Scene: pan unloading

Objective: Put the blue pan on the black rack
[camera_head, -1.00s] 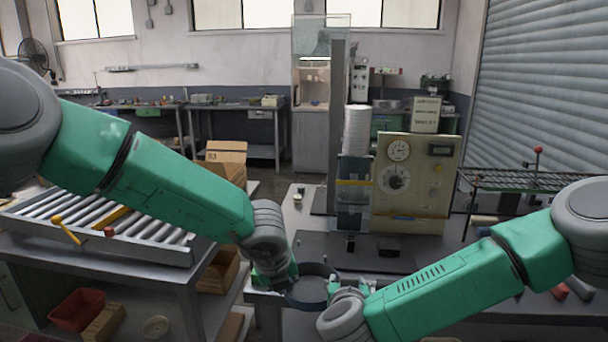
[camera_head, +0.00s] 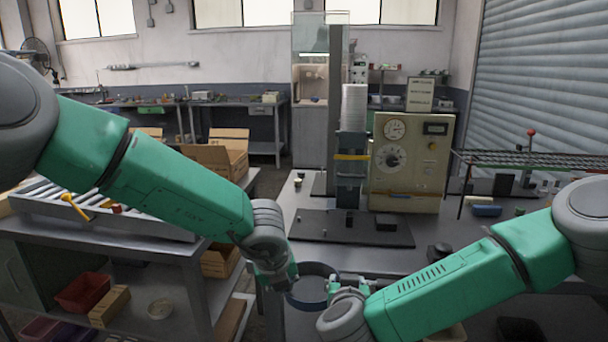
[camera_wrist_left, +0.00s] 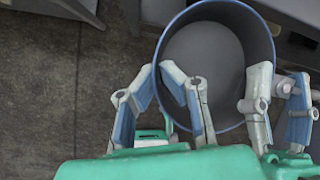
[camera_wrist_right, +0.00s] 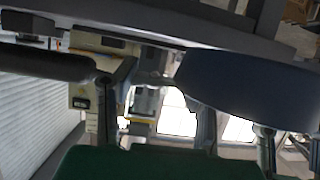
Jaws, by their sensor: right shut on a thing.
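The blue pan (camera_head: 312,303) is held above the floor in front of the bench, between my two arms. Its round open inside (camera_wrist_left: 207,58) faces the left wrist camera. My right gripper (camera_head: 350,287) is shut on the pan's right side; in the right wrist view the pan's dark blue wall (camera_wrist_right: 245,92) is close to its fingers. My left gripper (camera_wrist_left: 160,75) is at the pan's left rim, its fingers apart, one outside the rim and one over the inside. The black rack (camera_head: 545,160) stands on the bench at the right, empty on top where visible.
A test machine with dials (camera_head: 412,160) and a black plate (camera_head: 350,228) stand on the bench ahead. A roller conveyor (camera_head: 110,215) is at the left, with cardboard boxes (camera_head: 218,158) behind it. A blue item (camera_head: 487,210) lies near the rack.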

